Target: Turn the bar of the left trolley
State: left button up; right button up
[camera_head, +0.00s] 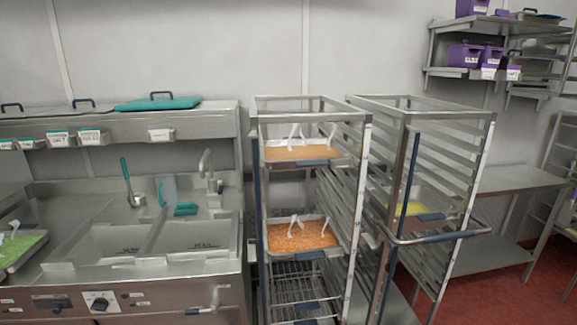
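The left trolley (362,180) is a tall steel rack frame standing right of the sinks. A dark blue vertical bar (257,215) runs along its front left post. The trolley holds a tray of pale orange food (290,153) near the top and a tray of orange pieces (298,238) lower down, each with white-handled utensils. Bare wire shelves show below them. Neither of my grippers is in view, and nothing is seen touching the trolley or its bar.
The right trolley (487,160) stands close beside it, with a blue upright bar (404,185), a horizontal bar (440,238) across its front and a yellow tray (412,209). Sinks (190,240) stand left, a steel table (510,180) right. Red floor (500,298) is open at lower right.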

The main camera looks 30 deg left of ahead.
aim_at(254, 135)
jog(key=u, duration=0.05)
jog(key=k, duration=0.55)
jog(key=u, duration=0.3)
jog(key=i, duration=1.15)
jog(key=u, duration=0.4)
